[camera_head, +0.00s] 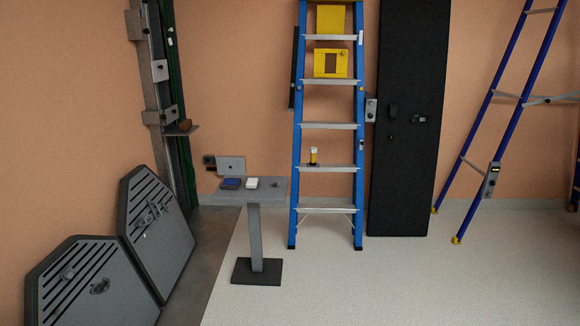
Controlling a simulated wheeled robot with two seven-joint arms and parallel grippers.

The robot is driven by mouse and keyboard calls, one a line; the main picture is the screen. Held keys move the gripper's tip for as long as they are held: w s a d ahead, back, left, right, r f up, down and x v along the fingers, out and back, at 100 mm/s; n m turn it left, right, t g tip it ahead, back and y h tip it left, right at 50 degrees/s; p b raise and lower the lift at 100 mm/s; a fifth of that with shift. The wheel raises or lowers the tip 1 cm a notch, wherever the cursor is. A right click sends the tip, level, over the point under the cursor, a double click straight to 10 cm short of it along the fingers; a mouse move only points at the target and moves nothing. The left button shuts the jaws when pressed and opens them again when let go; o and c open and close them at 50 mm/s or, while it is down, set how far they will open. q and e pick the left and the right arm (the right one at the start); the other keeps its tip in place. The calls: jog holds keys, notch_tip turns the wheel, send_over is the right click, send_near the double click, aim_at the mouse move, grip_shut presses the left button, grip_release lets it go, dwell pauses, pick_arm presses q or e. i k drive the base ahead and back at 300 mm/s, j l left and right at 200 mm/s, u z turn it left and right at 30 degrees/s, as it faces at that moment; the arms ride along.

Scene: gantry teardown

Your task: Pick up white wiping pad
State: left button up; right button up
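The white wiping pad (252,183) appears to be the small white block lying on the grey top of a small pedestal table (275,190). A dark blue item (230,184) lies just to its left on the same top. A small grey panel or screen (231,164) stands at the table's back left edge. The pad is small in this view and nothing covers it. Neither of my grippers shows in the head view.
A blue stepladder (328,126) stands just right of the table, with a small yellow-and-white item (313,156) on a step. A black panel (409,120) leans on the wall. Dark slotted plates (90,285) lean at left. Floor in front is clear.

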aim_at(251, 183)
jog(key=i+u, duration=0.15)
jog(key=i, duration=0.4)
jog(key=i+l+u, duration=0.1)
jog(key=i, duration=0.45)
jog(key=i+l+u, duration=0.15)
jog(key=i, duration=0.4)
jog(key=i+l+u, duration=0.15)
jog(key=i+u, duration=0.3)
jog(key=i+l+u, duration=0.3)
jog(key=u, duration=0.15)
jog(key=i+l+u, duration=0.55)
jog(key=l+u, duration=0.35)
jog(key=i+l+u, duration=0.15)
jog(key=l, duration=0.25)
jog(key=l+u, duration=0.15)
jog(key=l, duration=0.3)
jog(key=i, duration=0.05)
